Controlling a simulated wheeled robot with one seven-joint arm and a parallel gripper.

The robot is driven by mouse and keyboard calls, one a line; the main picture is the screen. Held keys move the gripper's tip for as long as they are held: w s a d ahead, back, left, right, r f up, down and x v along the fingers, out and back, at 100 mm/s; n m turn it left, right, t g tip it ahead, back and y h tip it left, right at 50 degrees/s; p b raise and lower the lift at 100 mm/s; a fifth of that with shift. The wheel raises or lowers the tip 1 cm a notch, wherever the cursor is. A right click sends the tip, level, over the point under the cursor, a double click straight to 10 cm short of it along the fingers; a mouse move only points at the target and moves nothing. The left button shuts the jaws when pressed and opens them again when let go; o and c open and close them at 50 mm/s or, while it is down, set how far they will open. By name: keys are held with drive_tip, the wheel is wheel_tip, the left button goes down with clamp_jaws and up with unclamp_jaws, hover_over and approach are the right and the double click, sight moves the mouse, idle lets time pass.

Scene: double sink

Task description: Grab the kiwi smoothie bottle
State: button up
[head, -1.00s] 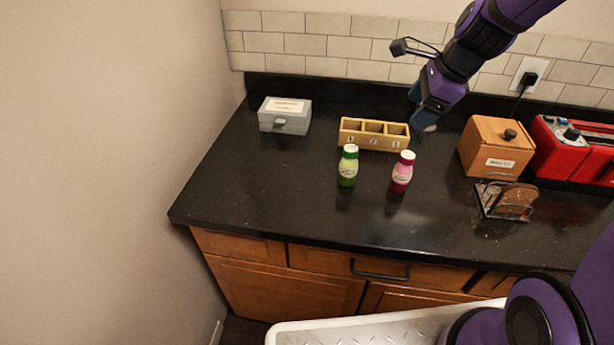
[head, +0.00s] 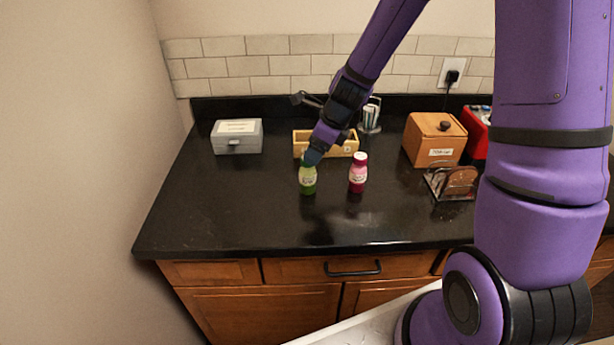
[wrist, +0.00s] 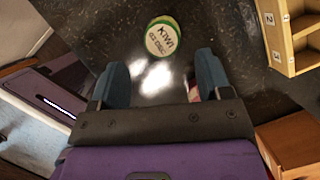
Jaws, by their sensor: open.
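The kiwi smoothie bottle (head: 308,181) is green with a pale label and stands upright on the black counter. In the wrist view its round lid (wrist: 162,38), lettered KIWI, lies just beyond the gap between my fingers. My gripper (wrist: 160,78) is open and empty, with its blue fingers apart. In the head view my gripper (head: 314,156) is right at the top of the kiwi bottle and hides its cap; I cannot tell whether they touch. A pink-red bottle (head: 358,174) stands to the right, apart from the kiwi bottle.
A wooden compartment box (head: 342,148) stands behind the bottles. A grey box (head: 237,137) is at the back left. A wooden box with a knob (head: 434,139), a toast rack (head: 452,183) and a red appliance (head: 477,135) are on the right. The counter's front left is clear.

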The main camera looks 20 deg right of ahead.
sight(308, 175)
drive_tip(key=shift+w+x, duration=0.15)
drive_tip(key=shift+x, duration=1.1)
drive_tip(key=shift+w+x, duration=0.15)
drive_tip(key=shift+x, duration=1.1)
drive_tip(key=shift+a+r, duration=0.1)
clamp_jaws()
